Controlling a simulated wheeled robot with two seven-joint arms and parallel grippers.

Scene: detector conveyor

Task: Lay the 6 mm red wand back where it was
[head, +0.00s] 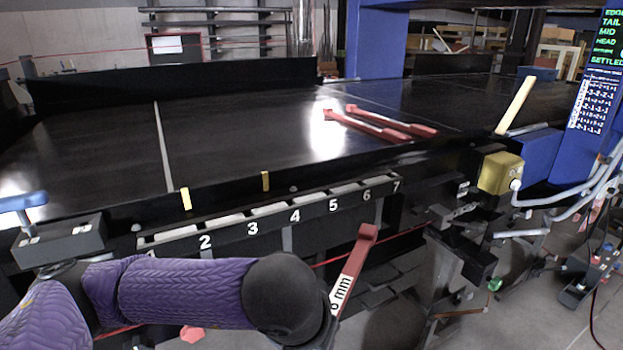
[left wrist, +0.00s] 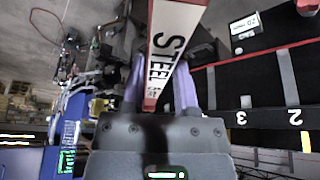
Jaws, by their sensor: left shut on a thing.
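A red wand (head: 354,258) with a white label ending in "mm" is held tilted in front of the conveyor's near side in the head view. In the left wrist view the wand (left wrist: 168,45) shows a white face reading "STEEL" with red edges. My left gripper (left wrist: 159,88) is shut on it, with a finger on either side. In the head view my dark wrist hides the gripper and the wand's lower end. Two other red wands (head: 366,127) (head: 391,120) lie close together on the black belt (head: 240,130). My right gripper is not in view.
A black rack (head: 262,229) with slots numbered up to 7 runs along the conveyor's near edge. A yellow box (head: 500,173) and a pale stick (head: 515,106) are at the right. The belt's left part is clear.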

